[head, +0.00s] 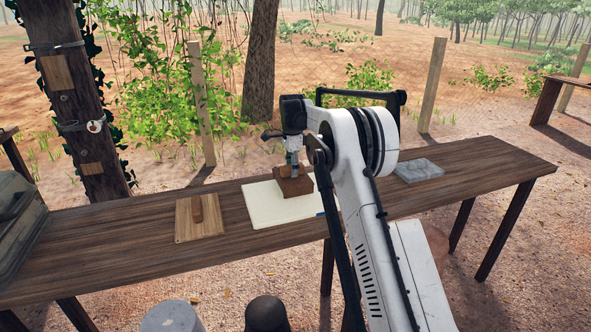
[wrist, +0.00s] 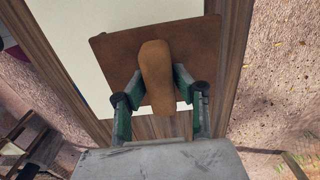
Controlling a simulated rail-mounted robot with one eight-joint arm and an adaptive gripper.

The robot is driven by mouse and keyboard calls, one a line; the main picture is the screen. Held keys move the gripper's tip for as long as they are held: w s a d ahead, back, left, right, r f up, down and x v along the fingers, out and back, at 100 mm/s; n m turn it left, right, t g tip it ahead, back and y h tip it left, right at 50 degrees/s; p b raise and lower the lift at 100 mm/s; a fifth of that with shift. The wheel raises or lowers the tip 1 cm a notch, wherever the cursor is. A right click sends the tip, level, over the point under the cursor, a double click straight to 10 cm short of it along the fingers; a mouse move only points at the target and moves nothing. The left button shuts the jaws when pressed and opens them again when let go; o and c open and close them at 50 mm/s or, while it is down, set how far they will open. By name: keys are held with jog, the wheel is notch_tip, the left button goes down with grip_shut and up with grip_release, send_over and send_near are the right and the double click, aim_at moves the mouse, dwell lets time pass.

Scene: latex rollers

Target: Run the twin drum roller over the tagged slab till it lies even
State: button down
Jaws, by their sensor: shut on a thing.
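The slab (head: 268,212) is a flat cream-white sheet on the table, with a small blue mark at its right edge, partly hidden behind my arm. A brown wooden block tool (head: 294,187) stands on or just over the slab's right part. In the wrist view the block tool (wrist: 120,55) shows a flat square plate and a rounded handle on top. My gripper (wrist: 157,86) is shut on that handle, one green-and-black finger on each side. In the head view my gripper (head: 292,168) points down. No drums are visible on the held tool.
A grey slab-like plate (head: 418,170) lies at the right of the table (head: 110,245). A dark grey case (head: 17,220) stands at the far left.

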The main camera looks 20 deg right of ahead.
jog(key=shift+w+a, duration=0.15)
jog(key=shift+a, duration=3.55)
send_over(256, 195)
jog(key=shift+f+b, duration=0.15)
jog(key=shift+b, duration=0.15)
notch_tip(256, 195, up, 5)
jog(key=shift+w+r+p, duration=0.1)
jog(key=shift+w+p, duration=0.05)
jog(key=shift+p, duration=1.1)
jog(key=shift+d+f+b, duration=0.1)
jog(key=shift+f+b, duration=0.75)
jog(key=shift+f, duration=0.95)
jog(key=shift+f+b, duration=0.4)
jog(key=shift+f, duration=0.3)
